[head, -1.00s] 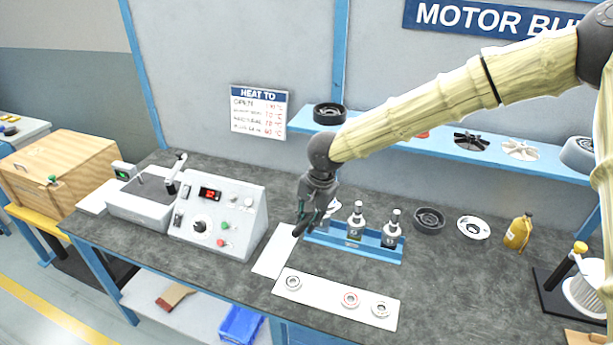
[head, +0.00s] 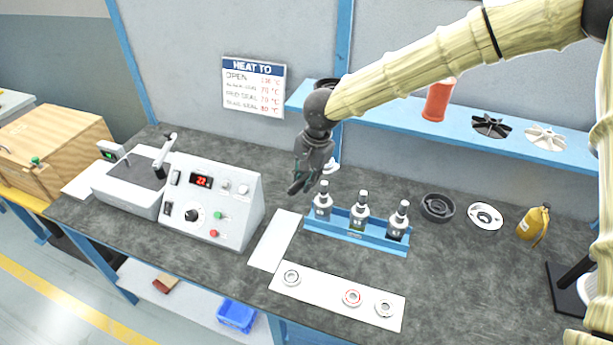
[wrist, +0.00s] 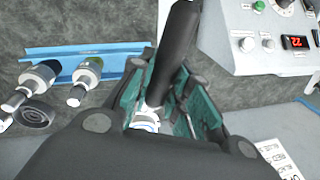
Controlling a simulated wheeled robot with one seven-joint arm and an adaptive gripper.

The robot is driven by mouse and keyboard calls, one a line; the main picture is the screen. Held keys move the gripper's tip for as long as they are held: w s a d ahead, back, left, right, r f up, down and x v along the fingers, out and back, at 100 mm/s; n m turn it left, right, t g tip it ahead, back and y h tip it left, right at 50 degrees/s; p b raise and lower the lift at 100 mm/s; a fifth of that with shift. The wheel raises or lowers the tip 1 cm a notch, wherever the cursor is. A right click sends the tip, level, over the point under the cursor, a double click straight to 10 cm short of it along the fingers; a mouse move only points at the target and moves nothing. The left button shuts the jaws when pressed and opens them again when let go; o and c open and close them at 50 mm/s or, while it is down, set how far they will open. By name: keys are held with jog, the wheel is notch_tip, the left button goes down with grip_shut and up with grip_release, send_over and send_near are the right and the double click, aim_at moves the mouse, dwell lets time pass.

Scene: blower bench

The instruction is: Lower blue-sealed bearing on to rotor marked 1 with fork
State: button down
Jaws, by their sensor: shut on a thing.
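My gripper (head: 299,182) is above and slightly left of the blue rack (head: 330,231) in the head view. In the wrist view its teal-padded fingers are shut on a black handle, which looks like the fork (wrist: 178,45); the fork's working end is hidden. Three rotors stand upright in the rack: left (head: 322,204), middle (head: 359,213) and right (head: 398,225). Their number marks are too small to read. A pale metal ring or shaft part (wrist: 147,117) shows between the fingers, partly hidden. I cannot make out a blue seal on any bearing.
A white mat (head: 325,299) at the front carries a left grey bearing (head: 291,277), a red-sealed one (head: 352,298) and a right grey one (head: 384,309). The heater box (head: 215,205) stands left. A dark housing (head: 437,207) and white disc (head: 485,216) lie right.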

jog(key=shift+s+a+r+p, duration=0.1)
jog(key=shift+r+p, duration=0.05)
jog(key=shift+p, duration=0.3)
jog(key=shift+s, duration=0.1)
notch_tip(320, 180, down, 5)
jog(key=shift+f, duration=0.1)
jog(key=shift+p, duration=0.5)
dwell(1.4)
